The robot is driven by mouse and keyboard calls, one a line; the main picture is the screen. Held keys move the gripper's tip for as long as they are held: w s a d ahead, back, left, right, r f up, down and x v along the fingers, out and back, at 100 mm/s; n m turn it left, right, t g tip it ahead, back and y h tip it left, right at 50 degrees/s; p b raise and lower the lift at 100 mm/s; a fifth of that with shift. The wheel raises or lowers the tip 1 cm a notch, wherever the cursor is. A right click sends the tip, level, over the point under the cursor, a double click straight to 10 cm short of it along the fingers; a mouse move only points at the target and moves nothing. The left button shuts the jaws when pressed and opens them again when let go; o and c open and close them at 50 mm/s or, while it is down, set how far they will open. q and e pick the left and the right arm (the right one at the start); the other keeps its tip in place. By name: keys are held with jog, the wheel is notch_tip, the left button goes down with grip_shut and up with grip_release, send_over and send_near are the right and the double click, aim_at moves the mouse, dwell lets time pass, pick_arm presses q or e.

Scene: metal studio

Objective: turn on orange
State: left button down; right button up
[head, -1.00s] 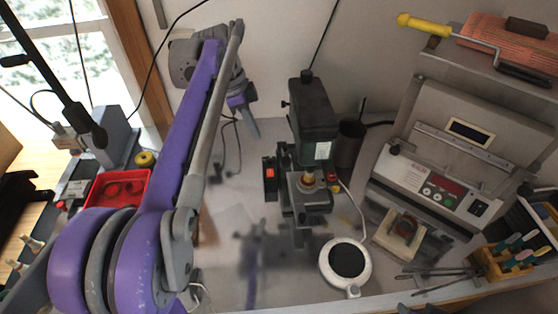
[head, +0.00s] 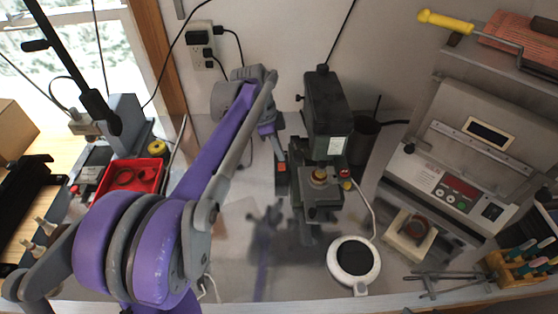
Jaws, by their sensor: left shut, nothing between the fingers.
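A dark green bench machine (head: 327,112) stands upright near the middle of the grey worktop. An orange switch (head: 282,168) sits on a dark box on the machine's left side. My left gripper (head: 280,156) is shut and empty. Its thin grey fingertips point down and appear right at the top edge of the orange switch; I cannot tell whether they touch it. The purple left arm comes in from the lower left. My right gripper is not in view.
A red tray (head: 128,179) lies at the left. A round white-rimmed plate (head: 355,259) lies in front of the machine, and a dark cup (head: 362,143) stands behind it. A grey control unit (head: 455,165) stands at the right. A wall outlet (head: 201,45) with plugs is behind.

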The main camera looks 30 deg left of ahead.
aim_at(282, 169)
pick_arm(q)
jog(key=shift+s+f, duration=0.2)
jog(key=shift+f, duration=1.5)
